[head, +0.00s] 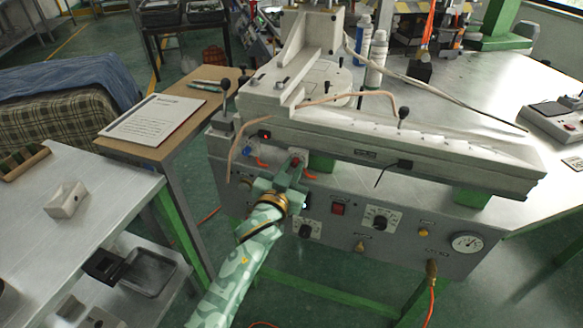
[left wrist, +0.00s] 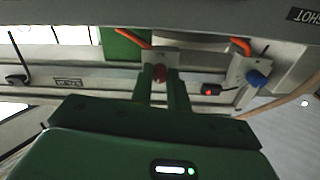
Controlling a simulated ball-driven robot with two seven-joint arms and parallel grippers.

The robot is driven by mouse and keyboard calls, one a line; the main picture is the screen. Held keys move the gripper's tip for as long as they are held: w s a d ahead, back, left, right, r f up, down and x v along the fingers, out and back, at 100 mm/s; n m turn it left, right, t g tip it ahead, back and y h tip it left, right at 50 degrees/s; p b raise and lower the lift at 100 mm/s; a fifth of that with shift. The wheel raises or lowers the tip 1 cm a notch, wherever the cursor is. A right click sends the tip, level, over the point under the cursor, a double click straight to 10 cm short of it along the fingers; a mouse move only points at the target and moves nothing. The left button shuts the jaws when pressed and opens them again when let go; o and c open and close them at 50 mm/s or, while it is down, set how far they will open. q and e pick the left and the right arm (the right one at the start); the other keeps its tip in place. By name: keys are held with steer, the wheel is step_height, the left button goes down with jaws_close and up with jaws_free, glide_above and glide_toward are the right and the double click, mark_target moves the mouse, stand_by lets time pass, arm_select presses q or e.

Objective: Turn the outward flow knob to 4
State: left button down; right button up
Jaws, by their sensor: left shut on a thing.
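My left gripper (head: 294,168) reaches the front of the wax injection machine (head: 400,150), under its upper body. It is shut on a small red knob (left wrist: 159,73), one finger on each side, as the left wrist view shows. The red knob sits on a pale plate with an orange tube beside it. A blue knob (left wrist: 257,78) on a similar plate is to its right in that view and stands free. In the head view the blue knob (head: 248,151) is left of my gripper. No scale numbers are readable at the red knob. My right gripper is not in view.
The lower panel carries dials (head: 380,217), a red switch (head: 338,209) and a pressure gauge (head: 467,242). A wooden stand with a paper sheet (head: 154,118) is at the left. A metal table (head: 90,210) with a white block stands nearer. Thin copper-coloured tubing hangs beside the gripper.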

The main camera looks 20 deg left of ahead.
arm_select(q)
steer(key=shift+r+m+p, duration=0.1)
steer(key=shift+m+p, duration=0.4)
steer(key=shift+m, duration=0.5)
steer(key=shift+m+p, duration=0.35)
steer(key=shift+m, duration=0.85)
steer(key=c, duration=1.3)
jaws_free()
steer(key=shift+c, duration=0.2)
steer(key=shift+s, duration=0.1)
